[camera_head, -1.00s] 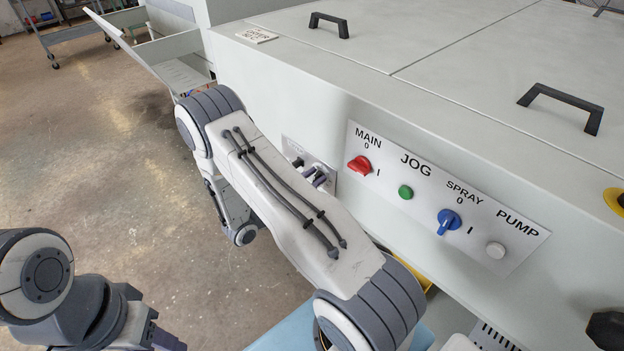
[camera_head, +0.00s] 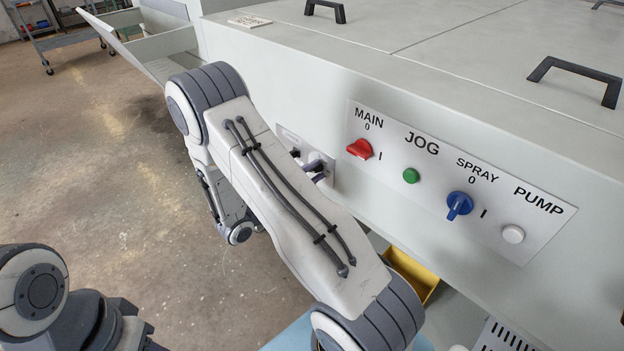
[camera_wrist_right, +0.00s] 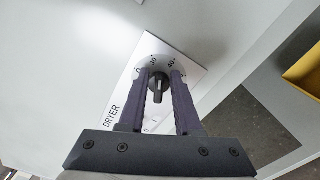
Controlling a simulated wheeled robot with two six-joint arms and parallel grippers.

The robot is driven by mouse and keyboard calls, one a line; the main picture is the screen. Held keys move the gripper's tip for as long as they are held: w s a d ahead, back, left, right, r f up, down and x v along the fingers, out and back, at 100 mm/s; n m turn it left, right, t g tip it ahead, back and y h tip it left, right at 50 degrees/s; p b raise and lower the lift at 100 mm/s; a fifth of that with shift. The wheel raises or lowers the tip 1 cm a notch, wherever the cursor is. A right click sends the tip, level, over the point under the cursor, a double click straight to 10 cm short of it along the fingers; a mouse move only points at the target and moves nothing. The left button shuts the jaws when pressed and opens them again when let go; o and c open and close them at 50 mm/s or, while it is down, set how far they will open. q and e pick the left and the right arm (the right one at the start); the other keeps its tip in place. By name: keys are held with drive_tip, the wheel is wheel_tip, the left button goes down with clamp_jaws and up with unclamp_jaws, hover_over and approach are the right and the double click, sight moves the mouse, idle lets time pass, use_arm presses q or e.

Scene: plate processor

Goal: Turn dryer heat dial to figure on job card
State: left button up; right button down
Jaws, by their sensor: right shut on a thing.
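The dryer panel (camera_wrist_right: 187,46) is a white plate marked DRYER on the machine's front. Its black heat dial (camera_wrist_right: 158,86) has a scale above it with figures that look like 30 and 40; which figure the dial points to is unclear. My right gripper (camera_wrist_right: 159,92) has its two fingers closed on the dial's sides. In the head view, the right gripper (camera_head: 318,170) is small and partly hidden by my own arm at the dryer panel (camera_head: 293,143). A small white card (camera_head: 249,20) lies on the machine's top edge; its print is too small to read surely. My left gripper is out of view.
Right of the dryer panel is a control panel (camera_head: 437,203) with a red MAIN switch (camera_head: 360,149), green JOG button (camera_head: 411,176), blue SPRAY switch (camera_head: 459,205) and white PUMP button (camera_head: 513,234). A yellow bin (camera_head: 412,272) sits below. Open floor lies left.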

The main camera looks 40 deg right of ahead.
drive_tip(key=m+b, duration=0.4)
drive_tip(key=b, duration=0.2)
drive_tip(key=f+m+b, duration=0.1)
drive_tip(key=m+b, duration=0.3)
drive_tip(key=b, duration=0.3)
drive_tip(key=f+m+b, duration=0.1)
drive_tip(key=m+b, duration=0.3)
drive_tip(key=b, duration=0.2)
drive_tip(key=shift+w+m, duration=0.3)
drive_tip(key=shift+m, duration=0.1)
drive_tip(key=shift+w+r+m+b, duration=0.1)
drive_tip(key=shift+r+m+b, duration=0.1)
drive_tip(key=shift+m+b, duration=0.85)
drive_tip(key=shift+n+b, duration=0.3)
drive_tip(key=shift+n, duration=0.05)
drive_tip(key=c, duration=0.9)
unclamp_jaws()
drive_tip(key=a, duration=0.3)
drive_tip(key=a+p, duration=0.1)
drive_tip(key=a, duration=0.3)
drive_tip(key=s+a, duration=0.1)
drive_tip(key=a, duration=0.2)
drive_tip(key=shift+a+p, duration=0.3)
drive_tip(key=shift+p, duration=0.1)
